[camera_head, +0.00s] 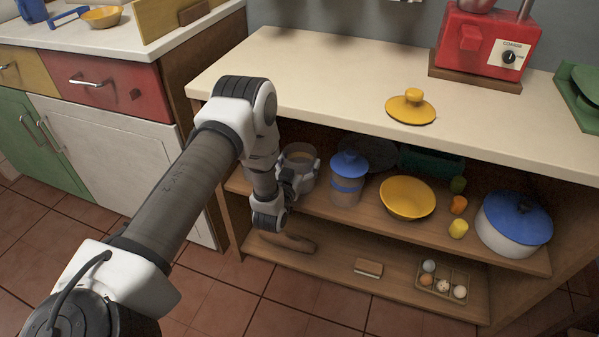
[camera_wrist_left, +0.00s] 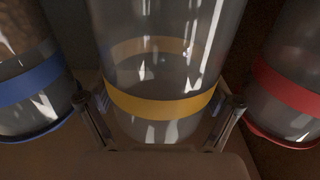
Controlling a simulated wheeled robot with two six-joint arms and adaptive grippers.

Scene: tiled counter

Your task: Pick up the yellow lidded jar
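A clear jar with a yellow band (camera_wrist_left: 160,105) fills the middle of the left wrist view. In the head view the jar (camera_head: 300,151) stands on the middle shelf, partly hidden by my left gripper; I see no lid on it there. A yellow knobbed lid (camera_head: 411,106) lies on the countertop. My left gripper (camera_wrist_left: 160,122) is open, one finger on each side of the jar, with small gaps at the fingertips. It also shows in the head view (camera_head: 294,183), at the jar's front. My right gripper is not in view.
A blue-lidded jar (camera_head: 347,184) stands close beside on the shelf; a red-banded jar (camera_wrist_left: 292,98) flanks the other side. A yellow bowl (camera_head: 407,198) and a blue-lidded pot (camera_head: 513,222) are farther right. The countertop (camera_head: 330,75) overhangs the shelf.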

